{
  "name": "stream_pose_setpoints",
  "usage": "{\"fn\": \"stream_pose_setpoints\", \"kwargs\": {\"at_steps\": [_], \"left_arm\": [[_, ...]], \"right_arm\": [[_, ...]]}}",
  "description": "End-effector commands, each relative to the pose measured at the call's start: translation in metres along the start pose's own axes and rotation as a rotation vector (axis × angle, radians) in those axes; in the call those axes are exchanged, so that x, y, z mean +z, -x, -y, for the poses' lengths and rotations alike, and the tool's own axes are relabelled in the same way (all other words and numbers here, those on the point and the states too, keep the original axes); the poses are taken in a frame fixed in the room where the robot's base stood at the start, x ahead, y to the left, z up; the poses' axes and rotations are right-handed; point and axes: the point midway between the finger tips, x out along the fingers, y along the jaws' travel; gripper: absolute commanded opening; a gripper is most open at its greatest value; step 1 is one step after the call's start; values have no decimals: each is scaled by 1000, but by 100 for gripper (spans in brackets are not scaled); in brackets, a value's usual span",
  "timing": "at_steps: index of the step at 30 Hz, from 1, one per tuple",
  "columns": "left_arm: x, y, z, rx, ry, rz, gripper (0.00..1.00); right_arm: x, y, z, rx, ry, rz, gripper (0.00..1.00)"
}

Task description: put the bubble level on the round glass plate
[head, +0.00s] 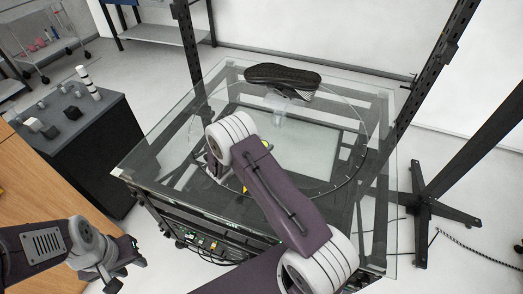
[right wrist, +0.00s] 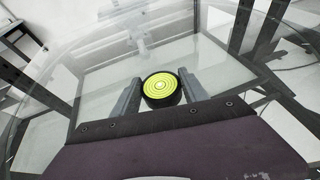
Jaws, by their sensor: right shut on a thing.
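The bubble level (right wrist: 162,89) is a small black disc with a yellow-green ringed face. It sits between the two grey fingers of my right gripper (right wrist: 160,92), which is shut on it. The round glass plate (head: 352,172) is a clear disc with a thin dark rim on the glass-topped frame. In the head view, my right arm reaches over the plate's near left part and mostly hides the gripper. I cannot tell whether the level touches the glass. My left gripper (head: 125,266) is open and empty at the lower left, away from the plate.
Dark uprights (head: 188,45) flank the frame. A dark cabinet (head: 85,135) with small items stands at left. The plate's middle and right are clear.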

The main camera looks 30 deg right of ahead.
Motion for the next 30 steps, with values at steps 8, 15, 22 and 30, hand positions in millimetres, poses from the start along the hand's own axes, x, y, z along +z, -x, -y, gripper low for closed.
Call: {"fn": "stream_pose_setpoints", "kwargs": {"at_steps": [8, 15, 22, 30], "left_arm": [[0, 3, 0, 0, 0, 0, 36], [0, 4, 0, 0, 0, 0, 36], [0, -2, 0, 0, 0, 0, 36], [0, 0, 0, 0, 0, 0, 36]], "right_arm": [[-26, -9, -1, -2, 3, 0, 8], [-38, -15, -1, 0, -1, 1, 8], [-43, -17, -1, 0, -1, 1, 8], [-41, -16, -1, 0, -1, 0, 73]]}}
